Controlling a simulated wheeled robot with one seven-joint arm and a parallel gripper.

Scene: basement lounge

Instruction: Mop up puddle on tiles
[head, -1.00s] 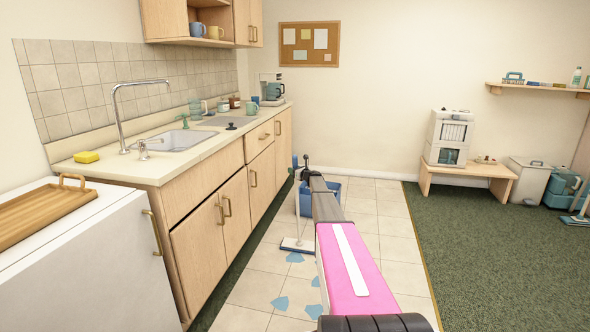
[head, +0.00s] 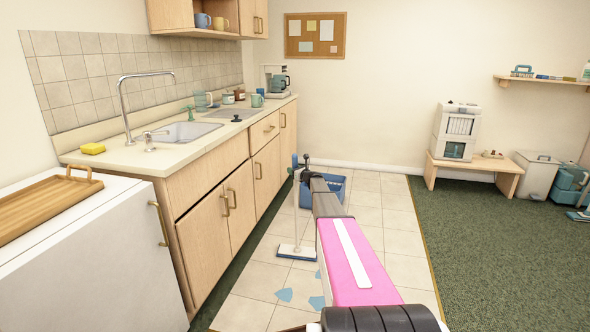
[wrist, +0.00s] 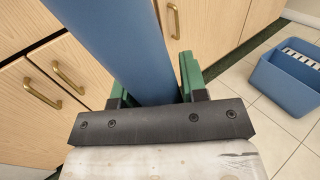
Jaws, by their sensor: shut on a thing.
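The mop has a flat pale head with a blue edge (head: 297,252) resting on the tiles, and its pole (head: 296,208) stands nearly upright. My gripper (head: 303,170) is shut on the upper pole. In the wrist view the thick blue mop handle (wrist: 128,50) lies between the green fingers of my gripper (wrist: 152,90). Blue puddle patches lie on the tiles nearer to me than the mop head: a left patch (head: 285,294), a right patch (head: 317,302) partly behind my arm, and a sliver (head: 318,274) at the arm's edge. The floor under the mop head is hidden.
A blue bucket (head: 335,190) stands behind my gripper; it also shows in the wrist view (wrist: 285,92). Wooden cabinets (head: 215,215) and a white appliance (head: 105,255) line the left. Green carpet (head: 480,230) lies right of the tiles, with a bench (head: 475,165) at the wall.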

